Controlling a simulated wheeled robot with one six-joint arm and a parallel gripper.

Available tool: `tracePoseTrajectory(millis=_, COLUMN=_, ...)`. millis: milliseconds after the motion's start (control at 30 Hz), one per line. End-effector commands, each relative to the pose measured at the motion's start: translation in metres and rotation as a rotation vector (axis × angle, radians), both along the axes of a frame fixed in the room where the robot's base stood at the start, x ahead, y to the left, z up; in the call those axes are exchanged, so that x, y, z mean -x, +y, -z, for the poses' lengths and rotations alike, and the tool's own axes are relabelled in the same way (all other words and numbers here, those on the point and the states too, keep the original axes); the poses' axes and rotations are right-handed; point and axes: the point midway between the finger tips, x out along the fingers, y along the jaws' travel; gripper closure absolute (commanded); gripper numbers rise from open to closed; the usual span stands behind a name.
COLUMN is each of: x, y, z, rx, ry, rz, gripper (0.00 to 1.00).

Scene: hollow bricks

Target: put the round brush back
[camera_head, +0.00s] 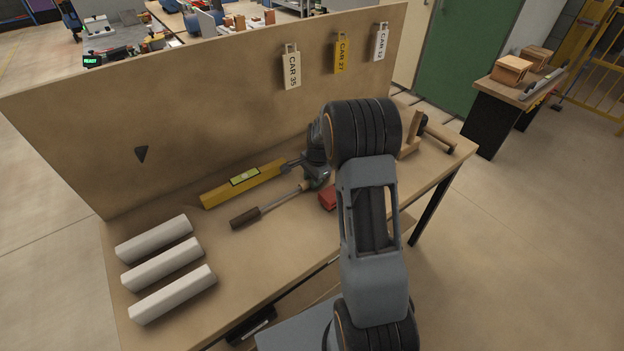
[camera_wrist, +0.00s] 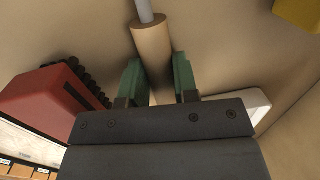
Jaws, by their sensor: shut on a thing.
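The round brush (camera_head: 264,208) shows in the head view over the middle of the bench, with a dark brown round head at the left, a thin metal rod and a light wooden handle at the right. In the wrist view its wooden handle (camera_wrist: 152,42) lies between the two green fingers of my gripper (camera_wrist: 158,85), with the grey rod pointing away from me. My gripper is shut on this handle. I cannot tell whether the brush touches the bench. The brush head is out of the wrist view.
A yellow spirit level (camera_head: 243,183) lies behind the brush on the bench (camera_head: 225,255). Several pale bars (camera_head: 162,263) lie at the left. A red object (camera_head: 327,198) is close to my arm. The upright board (camera_head: 200,115) with hanging tags closes off the back.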

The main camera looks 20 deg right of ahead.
Motion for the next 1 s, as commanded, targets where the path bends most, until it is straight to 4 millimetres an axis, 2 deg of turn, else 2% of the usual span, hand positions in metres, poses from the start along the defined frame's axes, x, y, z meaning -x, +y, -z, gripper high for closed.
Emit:
tracePoseTrajectory(millis=433, x=0.0, y=-0.0001, z=0.0039, rx=0.0, ry=0.0, rz=0.0, gripper=0.94)
tracePoseTrajectory(millis=467, x=-0.0001, y=-0.0002, z=0.0032, rx=0.0, ry=0.0, rz=0.0, gripper=0.69)
tracePoseTrajectory(millis=700, x=0.0, y=-0.0002, z=0.0032, rx=0.0, ry=0.0, rz=0.0, gripper=0.46)
tracePoseTrajectory(millis=767, x=0.0001, y=-0.0002, z=0.0034, rx=0.0, ry=0.0, rz=0.0, gripper=0.42)
tracePoseTrajectory(millis=1000, x=0.0006, y=-0.0004, z=0.0026, rx=0.0, ry=0.001, rz=0.0, gripper=0.42)
